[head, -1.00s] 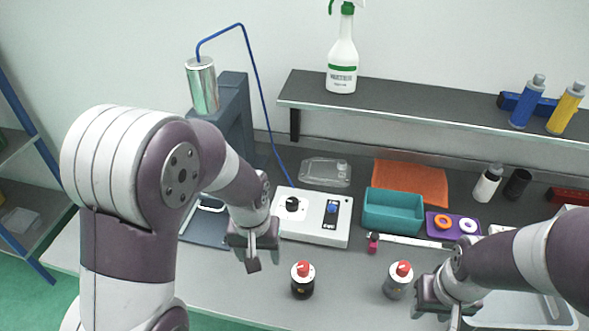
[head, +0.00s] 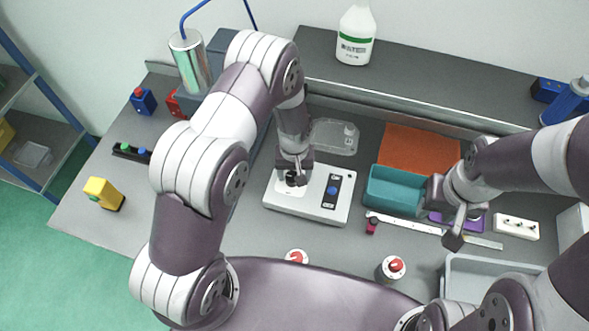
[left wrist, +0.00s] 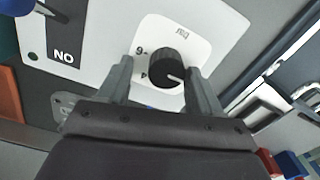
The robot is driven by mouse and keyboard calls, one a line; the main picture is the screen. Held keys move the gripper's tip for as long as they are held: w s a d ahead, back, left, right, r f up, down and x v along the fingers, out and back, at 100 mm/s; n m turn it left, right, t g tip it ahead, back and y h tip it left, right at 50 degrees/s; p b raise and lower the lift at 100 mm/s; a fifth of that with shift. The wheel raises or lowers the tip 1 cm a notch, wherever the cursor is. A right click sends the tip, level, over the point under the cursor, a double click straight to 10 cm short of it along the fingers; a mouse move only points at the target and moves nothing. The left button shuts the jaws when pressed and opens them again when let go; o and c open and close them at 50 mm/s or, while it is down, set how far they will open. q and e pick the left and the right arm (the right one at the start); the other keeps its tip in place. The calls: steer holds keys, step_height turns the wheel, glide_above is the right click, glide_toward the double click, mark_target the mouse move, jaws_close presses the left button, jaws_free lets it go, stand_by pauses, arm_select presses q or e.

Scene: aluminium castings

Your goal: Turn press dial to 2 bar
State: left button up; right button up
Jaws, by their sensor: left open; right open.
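The white press control box (head: 313,210) stands on the table in the head view. My left gripper (head: 293,180) is over its dial end and hides most of the dial there. In the left wrist view the black round dial (left wrist: 166,66) lies between the tips of my open left gripper (left wrist: 159,68); I cannot tell whether they touch it. The dial's white mark points to the lower right of that picture. Printed "6", "4" and "bar" show around it; other numbers are hidden. My right gripper (head: 455,226) is open and empty near the teal bin.
The press's silver cylinder (head: 189,62) stands behind my left arm. The teal bin (head: 392,203), a clear blister pack (head: 335,136) and an orange cloth (head: 420,150) lie nearby.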

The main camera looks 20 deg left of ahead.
arm_select(q)
steer(key=shift+w+a+f, duration=0.1)
steer(key=shift+w+a, duration=0.05)
steer(key=shift+s+a+r, duration=0.15)
steer(key=shift+s+r, duration=0.3)
steer(key=shift+s, duration=0.35)
steer(key=shift+c, duration=0.9)
steer(key=shift+s+r, duration=0.1)
steer(key=shift+s, duration=0.15)
steer(key=c, duration=0.5)
steer(key=shift+w, duration=0.15)
steer(key=c, duration=0.4)
steer(key=shift+w+d, duration=0.2)
steer(key=shift+w, duration=0.1)
arm_select(e)
steer(key=shift+s+a+r, duration=0.1)
steer(key=shift+s+r, duration=0.05)
steer(key=shift+s, duration=0.25)
steer(key=shift+s+a+r, duration=0.1)
steer(key=shift+s, duration=0.3)
